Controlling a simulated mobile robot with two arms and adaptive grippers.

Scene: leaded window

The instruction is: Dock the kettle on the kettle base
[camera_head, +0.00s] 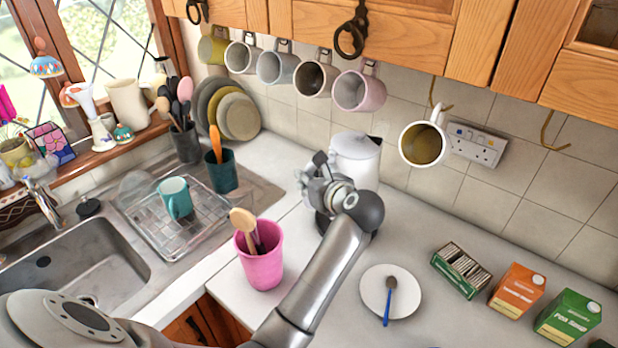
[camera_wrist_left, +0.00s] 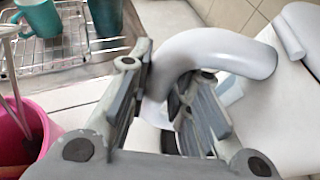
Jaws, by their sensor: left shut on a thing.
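The white kettle (camera_head: 357,160) stands upright at the back of the worktop, partly hidden behind my left arm and gripper. My left gripper (camera_head: 316,168) is at the kettle's left side. In the left wrist view my left gripper (camera_wrist_left: 166,78) is shut on the kettle's curved pale handle (camera_wrist_left: 235,48), with the white kettle body (camera_wrist_left: 285,115) to the right. A dark edge (camera_head: 322,223) shows low beside my wrist; I cannot tell whether it is the kettle base. Whether the kettle touches the base is hidden. My right gripper is not in view.
A pink utensil pot (camera_head: 262,268) stands close to my left forearm. A white plate (camera_head: 376,302) with a spoon lies right of it. Cartons (camera_head: 517,291) stand at the right. Mugs hang above the kettle, one white mug (camera_head: 424,140) lower at the right. The sink is left.

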